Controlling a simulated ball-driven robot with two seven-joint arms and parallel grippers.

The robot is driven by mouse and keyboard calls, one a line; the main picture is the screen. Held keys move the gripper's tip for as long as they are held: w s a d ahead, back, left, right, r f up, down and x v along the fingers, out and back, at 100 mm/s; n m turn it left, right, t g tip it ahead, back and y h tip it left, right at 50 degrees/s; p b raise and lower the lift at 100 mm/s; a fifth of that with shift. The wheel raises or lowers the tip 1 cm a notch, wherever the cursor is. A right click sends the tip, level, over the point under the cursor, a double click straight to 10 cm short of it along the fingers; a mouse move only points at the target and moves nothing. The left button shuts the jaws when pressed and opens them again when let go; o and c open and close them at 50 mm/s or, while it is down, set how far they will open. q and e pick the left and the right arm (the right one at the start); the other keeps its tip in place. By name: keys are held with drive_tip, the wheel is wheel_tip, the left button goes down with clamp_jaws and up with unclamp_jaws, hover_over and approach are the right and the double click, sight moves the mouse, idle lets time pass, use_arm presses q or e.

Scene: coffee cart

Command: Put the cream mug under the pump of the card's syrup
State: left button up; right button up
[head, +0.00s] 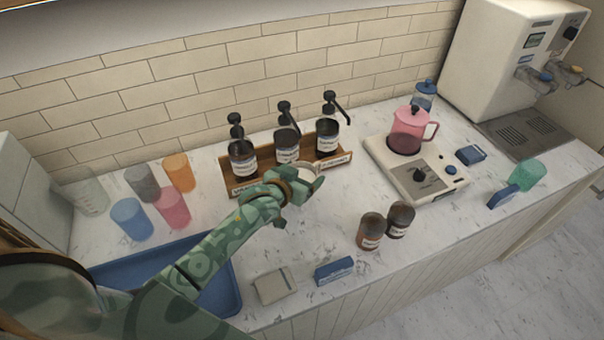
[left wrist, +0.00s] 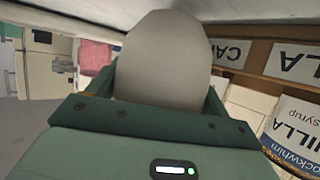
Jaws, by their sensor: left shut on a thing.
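The cream mug (head: 309,169) is in my left gripper (head: 300,186), just in front of the wooden syrup rack. It fills the middle of the left wrist view (left wrist: 165,58), between the fingers. The rack (head: 343,163) holds three dark pump bottles: left (head: 243,160), middle (head: 287,146) and right (head: 327,137). The mug is nearest the gap between the middle and right bottles; I cannot tell whether it touches the counter. I cannot identify the card.
Several coloured cups, including a blue one (head: 131,219), stand at left by a blue tray (head: 222,285). Two brown bottles (head: 370,232) (head: 400,219), a blue box (head: 334,271) and a beige block (head: 276,286) stand in front. A pink pot (head: 409,131) sits on a burner at right.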

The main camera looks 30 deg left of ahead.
use_arm(q)
drive_tip(key=shift+f, duration=0.4)
drive_tip(key=o, duration=0.9)
drive_tip(key=shift+r, duration=0.4)
drive_tip(key=p+v, duration=0.2)
drive_tip(key=v, duration=1)
drive_tip(key=shift+r+p, duration=0.15)
drive_tip(key=shift+p, duration=0.25)
